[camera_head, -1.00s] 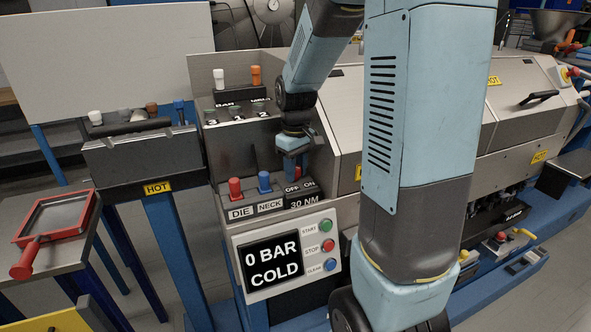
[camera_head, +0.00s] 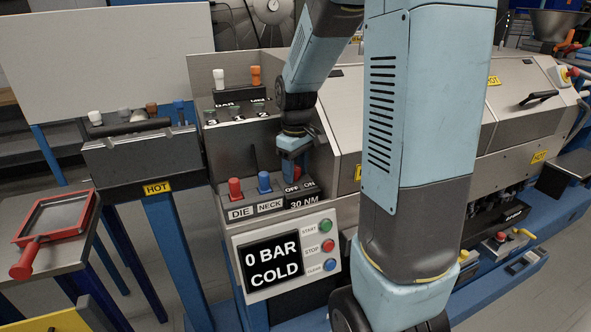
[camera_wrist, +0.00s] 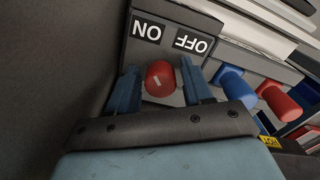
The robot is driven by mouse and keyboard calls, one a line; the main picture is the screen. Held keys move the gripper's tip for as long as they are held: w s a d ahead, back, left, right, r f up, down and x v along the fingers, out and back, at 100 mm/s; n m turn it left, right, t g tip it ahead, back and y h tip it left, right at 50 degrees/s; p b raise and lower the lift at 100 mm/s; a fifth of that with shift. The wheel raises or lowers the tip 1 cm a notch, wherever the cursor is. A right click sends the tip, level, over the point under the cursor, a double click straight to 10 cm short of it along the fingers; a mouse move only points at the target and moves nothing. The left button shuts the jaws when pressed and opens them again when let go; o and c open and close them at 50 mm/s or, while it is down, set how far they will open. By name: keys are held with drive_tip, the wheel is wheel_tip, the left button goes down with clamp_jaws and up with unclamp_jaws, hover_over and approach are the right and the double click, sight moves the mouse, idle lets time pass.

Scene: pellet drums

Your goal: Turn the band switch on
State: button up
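In the wrist view the labels are upside down, ON at the left and OFF at the right. My gripper (camera_wrist: 162,84) is open, with one blue finger on each side of the knob and thin gaps that look clear. In the head view my gripper (camera_head: 294,163) points down at the block marked 30 NM (camera_head: 304,203), and its fingers hide most of the knob.
Beside the switch stand a blue knob (camera_head: 264,182) marked NECK and a red knob (camera_head: 235,190) marked DIE. Below is a display (camera_head: 272,263) reading 0 BAR COLD, with START, STOP and CLEAR buttons. A grey panel wall rises behind.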

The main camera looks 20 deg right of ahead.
drive_tip(key=shift+o, duration=0.6)
wheel_tip(320, 180, up, 14)
drive_tip(key=shift+f, duration=0.15)
idle(0.5)
drive_tip(key=s+a+r+m+t, duration=0.1)
drive_tip(key=s+a+m+t, duration=0.1)
drive_tip(key=s, duration=0.7)
drive_tip(key=s+a+r+m+t, duration=0.1)
drive_tip(key=s+m+t, duration=0.2)
drive_tip(key=s, duration=0.7)
drive_tip(key=shift+s+a+r+m+t, duration=0.15)
drive_tip(key=shift+s+a+m+t, duration=0.15)
drive_tip(key=shift+a, duration=0.05)
